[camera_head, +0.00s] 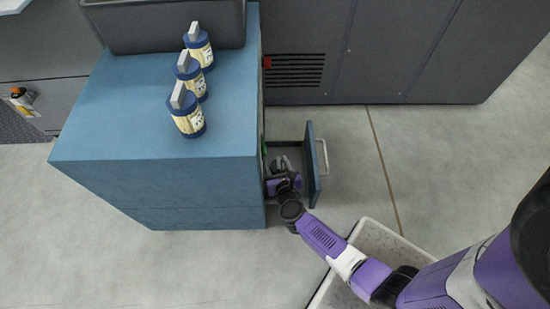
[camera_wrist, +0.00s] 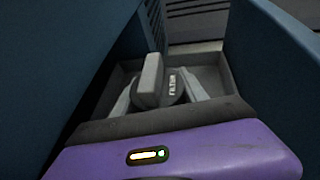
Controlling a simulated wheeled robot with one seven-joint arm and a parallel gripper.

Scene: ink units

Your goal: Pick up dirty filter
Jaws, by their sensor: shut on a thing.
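The dirty filter is a dark grey canister with a lighter grey block handle (camera_wrist: 150,78) and a small pale label. It sits inside the open drawer (camera_wrist: 222,82) of the blue unit in the wrist view. My gripper (camera_wrist: 158,92) reaches into the drawer with its light grey fingers on either side of the filter, shut on it. In the head view my gripper (camera_head: 283,178) is down in the drawer, behind the blue drawer front (camera_head: 312,165). There the filter is mostly hidden by my wrist and the shadow.
Three blue and cream filters (camera_head: 188,112) with grey handles stand on the blue cabinet top (camera_head: 120,120), before a dark grey bin (camera_head: 165,28). A speckled pale bin (camera_head: 375,240) stands on the floor beneath my arm. A dark machine wall (camera_head: 400,60) lies behind the drawer.

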